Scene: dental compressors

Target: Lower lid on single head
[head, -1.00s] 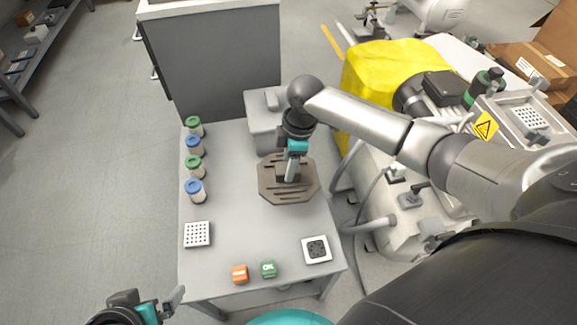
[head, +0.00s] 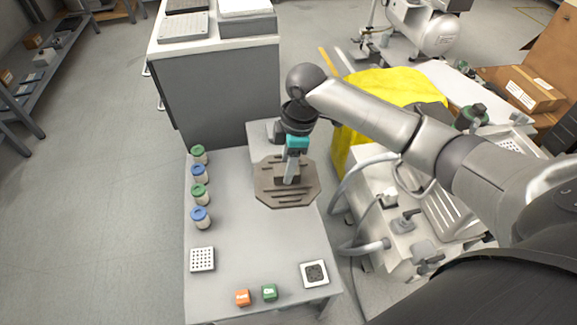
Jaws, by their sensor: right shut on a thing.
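A brown-grey octagonal slotted plate with a raised block handle, which looks like the lid (head: 271,196), shows in the middle of the head view, over the far right part of the grey table (head: 250,240). My right gripper (head: 289,178) is shut on its handle from above. The lid looks roughly level. What lies under it is hidden, so I cannot tell whether it touches anything or pick out the single head. A light grey box (head: 258,136) stands just behind it, partly covered by the lid and my arm. My left gripper is out of view.
Several jars with green and blue caps (head: 201,217) line the table's left edge. A yellow cover (head: 385,95) and hoses crowd the right.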

